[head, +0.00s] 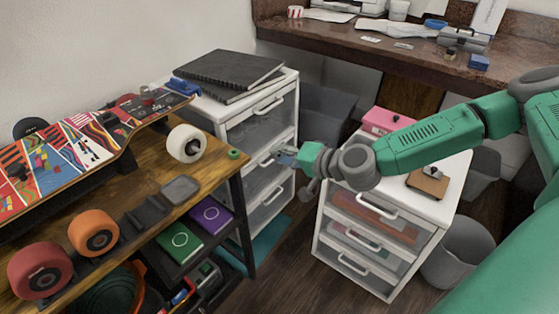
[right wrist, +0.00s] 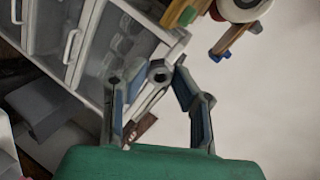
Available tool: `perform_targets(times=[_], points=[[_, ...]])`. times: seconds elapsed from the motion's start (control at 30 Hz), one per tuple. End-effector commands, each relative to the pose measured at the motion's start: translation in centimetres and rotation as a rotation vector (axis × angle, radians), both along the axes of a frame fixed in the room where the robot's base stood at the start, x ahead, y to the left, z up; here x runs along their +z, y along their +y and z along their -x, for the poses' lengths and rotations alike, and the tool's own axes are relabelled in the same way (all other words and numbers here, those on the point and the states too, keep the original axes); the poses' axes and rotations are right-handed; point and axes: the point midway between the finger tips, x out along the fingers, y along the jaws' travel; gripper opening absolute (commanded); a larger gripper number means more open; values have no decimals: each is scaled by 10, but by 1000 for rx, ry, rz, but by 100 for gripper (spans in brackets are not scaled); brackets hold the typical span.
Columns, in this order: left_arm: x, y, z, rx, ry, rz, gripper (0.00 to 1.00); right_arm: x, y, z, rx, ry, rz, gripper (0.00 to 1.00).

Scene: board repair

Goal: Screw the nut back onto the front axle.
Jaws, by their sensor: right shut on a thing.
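My right gripper (head: 280,155) hangs in the air to the right of the workbench. In the right wrist view its two fingers close on a small grey ring-like piece with a dark hole, which looks like the nut (right wrist: 160,73). The nut is too small to make out in the head view. The skateboard (head: 75,150) lies on the bench at the left, its colourful graphic showing. A white wheel (head: 185,143) sits at its near right end, apart from my gripper. The axle tip at that wheel is too small to make out. My left gripper is out of view.
White drawer units (head: 262,125) (head: 345,235) stand behind and to the right. Open air separates gripper and bench.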

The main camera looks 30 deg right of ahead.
Motion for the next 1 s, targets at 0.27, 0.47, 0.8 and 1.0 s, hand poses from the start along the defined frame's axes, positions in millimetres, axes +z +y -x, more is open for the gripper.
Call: perform_targets(times=[0.27,0.47,0.8,1.0], points=[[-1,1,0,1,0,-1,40,2,0,-42,-278,-144,-28,1],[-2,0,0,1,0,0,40,21,39,-60,-293,-235,-46,1],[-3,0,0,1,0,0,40,51,132,-41,-59,-311,-100,1],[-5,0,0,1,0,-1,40,54,145,-34,-1,-320,-119,1]])
